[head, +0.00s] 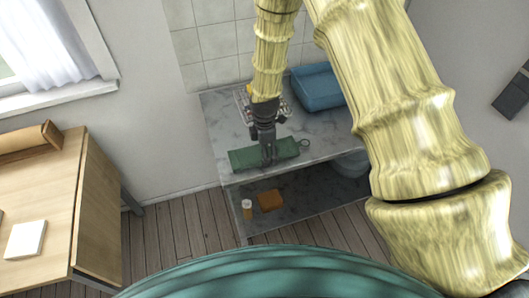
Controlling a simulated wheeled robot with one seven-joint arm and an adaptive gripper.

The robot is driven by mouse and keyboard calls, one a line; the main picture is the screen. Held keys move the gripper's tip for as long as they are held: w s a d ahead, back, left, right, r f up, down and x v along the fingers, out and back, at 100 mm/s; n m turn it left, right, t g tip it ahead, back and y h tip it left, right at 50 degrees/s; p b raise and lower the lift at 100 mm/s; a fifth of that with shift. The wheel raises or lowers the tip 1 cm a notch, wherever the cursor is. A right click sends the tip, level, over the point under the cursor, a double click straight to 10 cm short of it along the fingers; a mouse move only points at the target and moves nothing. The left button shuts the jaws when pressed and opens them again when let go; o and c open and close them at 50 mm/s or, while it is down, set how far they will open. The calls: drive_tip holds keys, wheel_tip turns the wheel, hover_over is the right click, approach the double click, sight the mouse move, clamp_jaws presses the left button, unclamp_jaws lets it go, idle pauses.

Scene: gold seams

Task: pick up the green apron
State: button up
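The green apron (245,158) is a folded or rolled dark green bundle. It lies along the front edge of the grey marble counter (222,125). My gripper (268,160) points down at the middle of the apron, and its fingertips overlap the apron in the head view. The fingers look close together, but I cannot tell whether they are shut on the cloth or only above it. The part of the apron behind the fingers is hidden.
A blue bin (318,88) stands at the back right of the counter. A small ring-like item (305,143) lies right of the apron. The lower shelf holds an orange-brown item (270,201) and a small jar (247,208). A wooden desk (45,190) stands left, with open floor between.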

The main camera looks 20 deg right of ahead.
drive_tip(key=c, duration=1.2)
drive_tip(key=shift+o, duration=0.2)
drive_tip(key=shift+r, duration=0.1)
